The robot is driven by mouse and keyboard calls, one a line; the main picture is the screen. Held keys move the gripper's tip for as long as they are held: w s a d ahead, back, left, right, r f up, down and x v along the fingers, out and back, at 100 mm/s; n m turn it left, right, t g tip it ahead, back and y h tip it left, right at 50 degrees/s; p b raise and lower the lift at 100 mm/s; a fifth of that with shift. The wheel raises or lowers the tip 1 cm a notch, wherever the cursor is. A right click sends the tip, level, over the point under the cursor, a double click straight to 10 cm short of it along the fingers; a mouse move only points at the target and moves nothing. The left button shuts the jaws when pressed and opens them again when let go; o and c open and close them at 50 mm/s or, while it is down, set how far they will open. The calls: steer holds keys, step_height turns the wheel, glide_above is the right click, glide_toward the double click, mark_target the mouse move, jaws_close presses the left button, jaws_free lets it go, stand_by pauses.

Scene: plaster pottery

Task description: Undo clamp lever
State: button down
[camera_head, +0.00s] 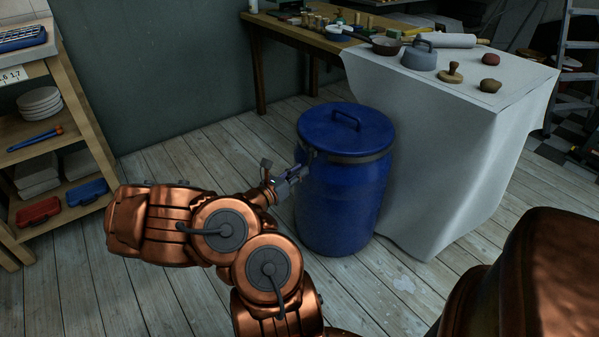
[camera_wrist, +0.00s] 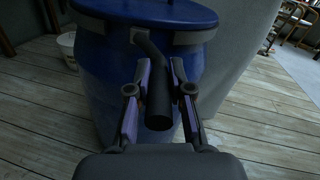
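A blue drum (camera_head: 341,200) stands on the floor with a blue lid (camera_head: 335,122) on top. A dark clamp band (camera_wrist: 92,25) runs around the rim under the lid. In the wrist view the dark clamp lever (camera_wrist: 158,95) bends down from the band and points toward my camera. My gripper (camera_wrist: 160,66) is open, with one finger on each side of the lever. I see gaps beside the lever, so it does not look gripped. In the head view my gripper (camera_head: 297,171) is at the drum's left side, and the lever is mostly hidden there.
A cloth-covered table (camera_head: 455,150) with pots and clay pieces stands close to the drum's right. A wooden shelf (camera_head: 75,105) is at the left. A white bucket (camera_wrist: 68,46) stands behind the drum. The plank floor left of the drum is clear.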

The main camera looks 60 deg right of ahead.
steer(key=c, duration=1)
jaws_free()
steer(key=shift+s, duration=0.1)
steer(key=shift+c, duration=0.2)
steer(key=shift+a, duration=0.15)
steer(key=shift+v, duration=1)
steer(key=v, duration=0.9)
steer(key=shift+a, duration=0.35)
steer(key=shift+r, duration=0.1)
